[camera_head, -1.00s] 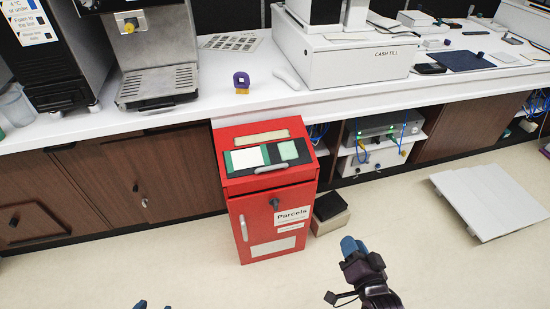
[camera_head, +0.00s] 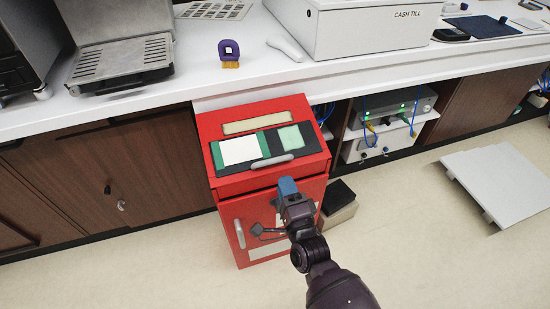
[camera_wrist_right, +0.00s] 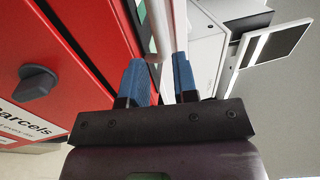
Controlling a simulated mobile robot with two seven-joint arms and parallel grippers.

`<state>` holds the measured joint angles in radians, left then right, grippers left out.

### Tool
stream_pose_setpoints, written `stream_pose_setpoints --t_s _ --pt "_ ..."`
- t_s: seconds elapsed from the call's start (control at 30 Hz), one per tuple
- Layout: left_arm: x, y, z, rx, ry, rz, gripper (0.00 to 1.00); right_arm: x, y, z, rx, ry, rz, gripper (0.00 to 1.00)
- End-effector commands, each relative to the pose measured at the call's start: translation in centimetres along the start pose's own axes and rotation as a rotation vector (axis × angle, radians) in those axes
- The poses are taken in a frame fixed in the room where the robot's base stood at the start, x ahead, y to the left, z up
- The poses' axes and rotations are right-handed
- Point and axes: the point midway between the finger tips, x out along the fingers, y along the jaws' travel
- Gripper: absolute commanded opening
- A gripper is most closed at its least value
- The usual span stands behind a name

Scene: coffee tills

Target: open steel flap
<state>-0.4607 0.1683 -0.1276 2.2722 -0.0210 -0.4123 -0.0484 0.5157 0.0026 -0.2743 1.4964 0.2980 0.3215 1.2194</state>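The red parcels box (camera_head: 225,187) stands against the counter front. On its sloping top lies a dark flap panel (camera_head: 300,152) with a white and a pale green patch and a grey bar handle (camera_head: 272,161) along its front edge. I cannot tell whether the panel is steel; it looks closed. My right gripper (camera_head: 288,187) is just in front of the handle. In the right wrist view my right gripper (camera_wrist_right: 160,75) is open, and the handle (camera_wrist_right: 158,30) reaches down between its blue fingertips. Contact cannot be told. My left gripper is out of view.
A vertical door handle (camera_head: 239,233) is on the box front, and a dark knob (camera_wrist_right: 37,82) shows in the wrist view. A dark-topped small box (camera_head: 338,197) sits on the floor to the right. A white panel (camera_head: 500,178) lies farther right.

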Motion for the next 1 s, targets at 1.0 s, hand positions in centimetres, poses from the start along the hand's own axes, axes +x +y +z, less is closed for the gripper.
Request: stream_pose_setpoints --t_s 1.0 --pt "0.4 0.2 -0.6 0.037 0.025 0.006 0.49 8.2 0.1 0.0 -0.002 0.000 0.004 0.24"
